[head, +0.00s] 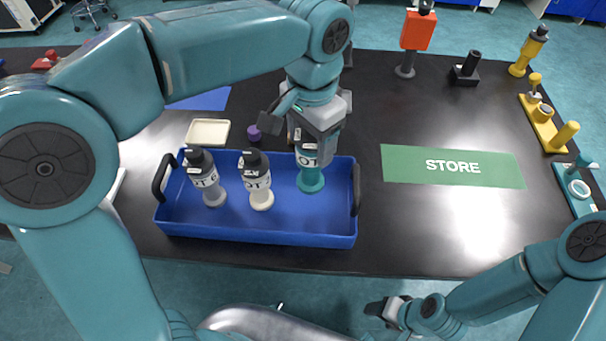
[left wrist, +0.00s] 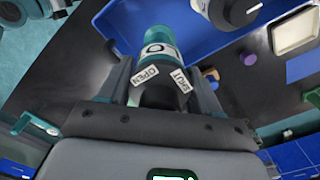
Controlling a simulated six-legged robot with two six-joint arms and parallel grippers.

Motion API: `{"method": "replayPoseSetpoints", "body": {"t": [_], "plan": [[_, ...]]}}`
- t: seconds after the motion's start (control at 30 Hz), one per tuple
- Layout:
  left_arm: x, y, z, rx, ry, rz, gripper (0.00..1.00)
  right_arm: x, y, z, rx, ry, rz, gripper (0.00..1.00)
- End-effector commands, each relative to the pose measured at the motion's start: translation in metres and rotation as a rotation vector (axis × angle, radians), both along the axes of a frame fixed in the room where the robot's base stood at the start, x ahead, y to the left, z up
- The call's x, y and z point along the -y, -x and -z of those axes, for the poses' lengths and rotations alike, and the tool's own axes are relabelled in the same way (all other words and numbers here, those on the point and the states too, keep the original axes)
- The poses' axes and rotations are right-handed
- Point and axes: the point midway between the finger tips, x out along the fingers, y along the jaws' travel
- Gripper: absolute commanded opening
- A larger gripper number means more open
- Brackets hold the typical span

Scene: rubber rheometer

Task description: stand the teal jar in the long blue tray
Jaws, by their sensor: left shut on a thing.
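The teal jar (head: 311,178) has a teal base, a white label and a dark cap. It is upright over the right end of the long blue tray (head: 260,232). I cannot tell whether its base touches the tray floor. My left gripper (head: 314,140) is shut on the jar from above and hides its top. In the left wrist view the jar (left wrist: 158,42) sits between the two fingers, and the tray (left wrist: 190,25) is beyond it. My right gripper (head: 385,308) is low in front of the table, and its jaws are too unclear to judge.
A grey jar (head: 211,190) and a white jar (head: 260,194) stand in the tray's left and middle. A cream dish (head: 208,132) and purple piece (head: 254,133) lie behind it. A green STORE mat (head: 400,165) lies bare at right; yellow parts (head: 543,120) stand beyond.

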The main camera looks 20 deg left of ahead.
Motion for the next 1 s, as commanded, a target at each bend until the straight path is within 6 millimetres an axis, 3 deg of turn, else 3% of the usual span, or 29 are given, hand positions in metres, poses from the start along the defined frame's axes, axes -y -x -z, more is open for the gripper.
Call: {"method": "replayPoseSetpoints", "body": {"t": [0.1, 0.33, 0.53, 0.97, 1.0], "plan": [[-0.002, 0.000, 0.030, -0.003, -0.001, 0.000, 0.11, 0.000, 0.000, 0.006, 0.000, 0.000, 0.000, 0.61], [-0.003, 0.000, 0.054, 0.000, -0.001, -0.001, 0.11, 0.000, 0.000, 0.008, 0.000, 0.000, 0.000, 0.61], [-0.004, 0.000, 0.086, -0.001, 0.000, -0.002, 0.11, 0.000, 0.000, 0.012, 0.000, 0.000, 0.000, 0.61], [-0.004, 0.000, 0.094, 0.001, 0.000, -0.001, 0.10, 0.000, 0.000, 0.015, 0.000, 0.000, 0.000, 0.61], [-0.004, 0.000, 0.095, 0.001, 0.000, -0.001, 0.67, 0.000, 0.000, 0.015, 0.000, 0.000, 0.000, 0.61]]}}
